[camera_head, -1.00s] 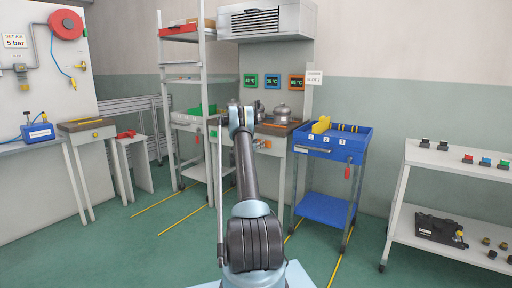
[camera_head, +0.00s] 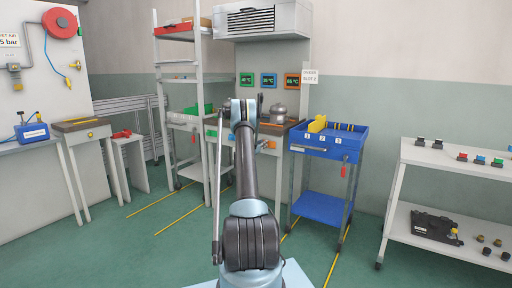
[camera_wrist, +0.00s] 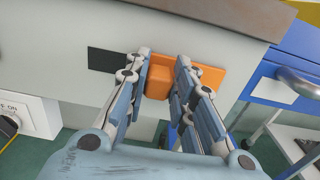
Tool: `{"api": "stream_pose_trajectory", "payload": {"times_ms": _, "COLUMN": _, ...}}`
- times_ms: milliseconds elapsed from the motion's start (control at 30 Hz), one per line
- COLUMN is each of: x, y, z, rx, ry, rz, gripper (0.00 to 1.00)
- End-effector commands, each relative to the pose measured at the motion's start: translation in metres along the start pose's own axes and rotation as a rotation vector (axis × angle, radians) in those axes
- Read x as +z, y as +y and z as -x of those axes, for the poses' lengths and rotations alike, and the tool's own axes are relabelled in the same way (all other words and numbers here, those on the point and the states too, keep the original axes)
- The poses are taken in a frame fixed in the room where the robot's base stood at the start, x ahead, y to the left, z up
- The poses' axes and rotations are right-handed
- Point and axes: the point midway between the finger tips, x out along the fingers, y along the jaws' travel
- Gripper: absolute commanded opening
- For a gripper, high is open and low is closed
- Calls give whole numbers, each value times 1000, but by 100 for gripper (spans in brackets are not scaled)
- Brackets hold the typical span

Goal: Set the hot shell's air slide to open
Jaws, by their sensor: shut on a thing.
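The orange slide knob (camera_wrist: 158,82) sits on the front face of the grey bench in the wrist view. An orange plate (camera_wrist: 208,78) shows to its right and a black panel (camera_wrist: 106,61) to its left. My gripper (camera_wrist: 164,67) has its two fingers on either side of the knob and is shut on it. A silver shell (camera_head: 278,113) stands on the bench top below the orange display. My arm hides other shells and the gripper in the head view.
A blue cart (camera_head: 328,146) with a yellow part stands right of the bench; its handle (camera_wrist: 299,82) is close in the wrist view. A white switch box (camera_wrist: 32,115) is at the left. A shelf rack (camera_head: 192,60) stands left of the bench.

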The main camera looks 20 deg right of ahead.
Motion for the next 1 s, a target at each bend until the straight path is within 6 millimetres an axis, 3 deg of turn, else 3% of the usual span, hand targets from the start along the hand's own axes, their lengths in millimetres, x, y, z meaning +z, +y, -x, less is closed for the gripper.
{"api": "stream_pose_trajectory", "payload": {"times_ms": 167, "x": 0, "y": 1, "z": 0, "rx": 0, "ry": 0, "rz": 0, "gripper": 0}}
{"api": "stream_pose_trajectory", "payload": {"times_ms": 200, "x": 0, "y": 1, "z": 0, "rx": 0, "ry": 0, "rz": 0, "gripper": 28}}
{"api": "stream_pose_trajectory", "payload": {"times_ms": 267, "x": 0, "y": 1, "z": 0, "rx": 1, "ry": 0, "rz": 0, "gripper": 41}}
{"api": "stream_pose_trajectory", "payload": {"times_ms": 300, "x": 0, "y": 1, "z": 0, "rx": 1, "ry": 0, "rz": 0, "gripper": 43}}
{"api": "stream_pose_trajectory", "payload": {"times_ms": 700, "x": 0, "y": 2, "z": 5, "rx": 2, "ry": 0, "rz": 0, "gripper": 43}}
{"api": "stream_pose_trajectory", "payload": {"times_ms": 867, "x": 0, "y": 2, "z": 24, "rx": 3, "ry": 0, "rz": 0, "gripper": 43}}
{"api": "stream_pose_trajectory", "payload": {"times_ms": 1000, "x": 0, "y": 2, "z": 52, "rx": 3, "ry": 0, "rz": 0, "gripper": 43}}
